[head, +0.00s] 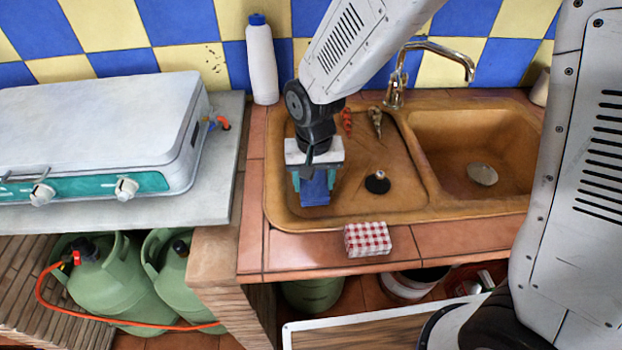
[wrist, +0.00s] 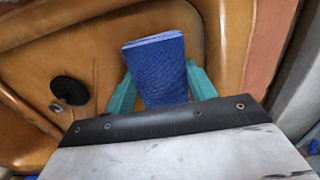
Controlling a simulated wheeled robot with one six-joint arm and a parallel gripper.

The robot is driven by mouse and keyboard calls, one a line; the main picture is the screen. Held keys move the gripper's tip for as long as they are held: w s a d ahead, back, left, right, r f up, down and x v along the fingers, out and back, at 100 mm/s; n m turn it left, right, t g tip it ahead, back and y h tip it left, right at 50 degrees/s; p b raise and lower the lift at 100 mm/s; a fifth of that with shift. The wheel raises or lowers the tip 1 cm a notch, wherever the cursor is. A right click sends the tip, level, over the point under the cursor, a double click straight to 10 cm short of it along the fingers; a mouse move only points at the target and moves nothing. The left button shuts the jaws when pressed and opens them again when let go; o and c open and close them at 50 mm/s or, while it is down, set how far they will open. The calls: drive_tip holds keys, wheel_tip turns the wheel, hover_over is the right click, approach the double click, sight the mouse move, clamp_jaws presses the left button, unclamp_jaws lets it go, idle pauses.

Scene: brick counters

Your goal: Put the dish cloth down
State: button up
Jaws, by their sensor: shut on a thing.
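The blue folded dish cloth (head: 316,188) is held between the teal fingers of my gripper (head: 316,180), which is shut on it. In the head view they are over the left part of the brown sink, its drainboard side (head: 350,205). In the wrist view the cloth (wrist: 158,70) sticks out beyond the fingertips of my gripper (wrist: 160,85). I cannot tell whether the cloth touches the sink surface below. The gripper's body hides part of the cloth.
A red-checked folded cloth (head: 367,239) lies on the tiled front edge. A black plug (head: 377,182) lies right of my gripper. The sink basin (head: 470,150) and tap (head: 395,92) are further right. A white bottle (head: 262,62) stands behind; a gas stove (head: 90,130) stands left.

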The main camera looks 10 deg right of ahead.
sight(313, 182)
drive_tip(key=shift+f, duration=0.2)
drive_tip(key=o, duration=1)
drive_tip(key=shift+a, duration=0.1)
drive_tip(key=shift+r, duration=0.15)
wheel_tip(313, 182, up, 11)
drive_tip(key=s+d+r, duration=0.3)
drive_tip(key=d+r, duration=0.3)
drive_tip(key=d, duration=0.1)
drive_tip(key=shift+t, duration=0.6)
drive_tip(key=s+d+r, duration=0.1)
drive_tip(key=s+d, duration=0.3)
drive_tip(key=s, duration=0.1)
drive_tip(key=s+d+r, duration=0.1)
drive_tip(key=s+d, duration=0.4)
drive_tip(key=s, duration=0.1)
drive_tip(key=s+d+r, duration=0.2)
drive_tip(key=s+d, duration=0.2)
drive_tip(key=s, duration=0.1)
drive_tip(key=shift+s+d+r, duration=0.1)
drive_tip(key=shift+s+d, duration=0.05)
drive_tip(key=shift+d, duration=0.05)
